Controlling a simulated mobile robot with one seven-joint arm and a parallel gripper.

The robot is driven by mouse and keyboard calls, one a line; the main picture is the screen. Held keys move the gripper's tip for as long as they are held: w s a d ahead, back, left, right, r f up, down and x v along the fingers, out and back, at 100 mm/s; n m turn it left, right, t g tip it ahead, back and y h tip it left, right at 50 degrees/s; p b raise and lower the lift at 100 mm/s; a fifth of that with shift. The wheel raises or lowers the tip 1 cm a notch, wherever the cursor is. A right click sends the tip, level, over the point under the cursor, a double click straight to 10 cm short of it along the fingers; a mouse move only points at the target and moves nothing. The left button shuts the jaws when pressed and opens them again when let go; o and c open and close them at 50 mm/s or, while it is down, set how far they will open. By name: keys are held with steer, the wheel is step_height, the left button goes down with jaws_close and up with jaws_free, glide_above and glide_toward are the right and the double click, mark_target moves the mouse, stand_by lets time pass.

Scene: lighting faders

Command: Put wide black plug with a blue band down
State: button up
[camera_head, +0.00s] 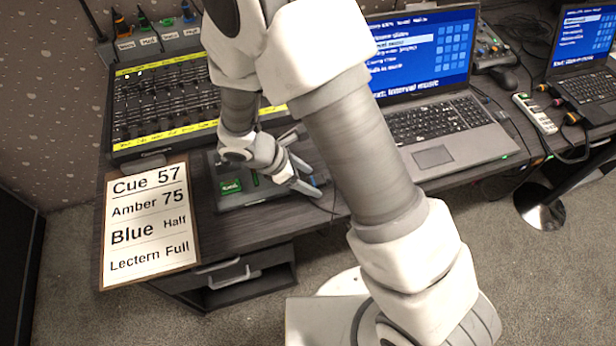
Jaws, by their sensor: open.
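My gripper (316,184) is open, low over the front edge of the desk, beside a dark grey box with a green label (231,186). No plug can be made out between its fingers, though my arm hides part of that area. A small dark plug with a blue part (187,12) stands upright in the grey rack at the back of the desk. It is too small to tell whether it is the wide one with the blue band.
A fader console (165,100) stands behind the gripper, with a cue sign (150,222) at the front left. An open laptop (440,125) is on the right, beyond my arm. Other plugs stand in the rack (160,42). A power strip (535,113) lies farther right.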

steer(key=shift+a+r+p, duration=0.1)
steer(key=shift+r+p, duration=0.35)
steer(key=shift+r, duration=0.2)
steer(key=p+v, duration=0.2)
steer(key=v, duration=0.9)
steer(key=s+d+r+m+y, duration=0.1)
steer(key=d+r+m+y, duration=0.2)
steer(key=d+r+m, duration=0.85)
steer(key=s+d+r+m+t+y, duration=0.3)
steer(key=s+d+r+m, duration=0.4)
steer(key=s+r+m, duration=0.2)
steer(key=shift+s+d+r+m+t+y, duration=0.2)
steer(key=shift+s+r+m+t+y, duration=0.15)
steer(key=shift+r, duration=0.6)
steer(key=shift+w, duration=0.1)
step_height(320, 180, up, 5)
steer(key=p, duration=0.5)
steer(key=shift+r, duration=0.15)
